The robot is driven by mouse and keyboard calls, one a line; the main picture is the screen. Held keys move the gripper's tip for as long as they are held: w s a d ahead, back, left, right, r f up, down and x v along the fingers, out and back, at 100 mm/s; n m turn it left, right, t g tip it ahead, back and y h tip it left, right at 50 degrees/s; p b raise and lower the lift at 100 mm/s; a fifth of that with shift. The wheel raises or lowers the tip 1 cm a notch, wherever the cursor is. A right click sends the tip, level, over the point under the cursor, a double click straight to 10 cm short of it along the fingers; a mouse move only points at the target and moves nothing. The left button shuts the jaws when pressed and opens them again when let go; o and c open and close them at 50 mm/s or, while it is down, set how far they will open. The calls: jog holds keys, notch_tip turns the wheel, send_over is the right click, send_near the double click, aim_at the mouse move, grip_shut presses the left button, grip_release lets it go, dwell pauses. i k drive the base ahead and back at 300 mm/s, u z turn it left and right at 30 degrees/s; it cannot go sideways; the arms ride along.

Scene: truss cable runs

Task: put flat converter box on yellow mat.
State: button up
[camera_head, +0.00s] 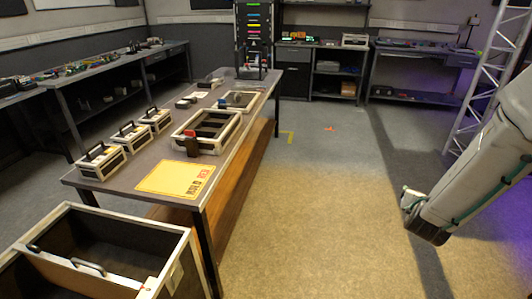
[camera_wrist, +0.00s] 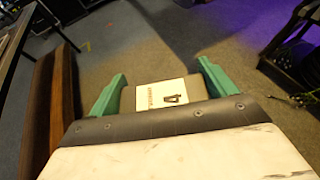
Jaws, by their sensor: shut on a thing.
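The yellow mat (camera_head: 170,180) lies flat on the near end of the long table, with dark and red markings along its right side. In the wrist view my gripper (camera_wrist: 160,74) has its two green fingers on either side of a flat dark box with a cream label (camera_wrist: 162,95) marked with a large 4. I take this for the flat converter box. My arm hangs over open floor at the right of the head view, well apart from the table. The box cannot be made out in the head view.
A large open crate (camera_head: 140,225) stands in front. A truss (camera_head: 482,75) rises at the right. The floor (camera_head: 310,220) between is clear.

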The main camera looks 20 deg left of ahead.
aim_at(172, 175)
jog(key=i, duration=2.35)
jog(key=u, duration=3.2)
jog(key=i, duration=0.5)
jog(key=z, duration=0.1)
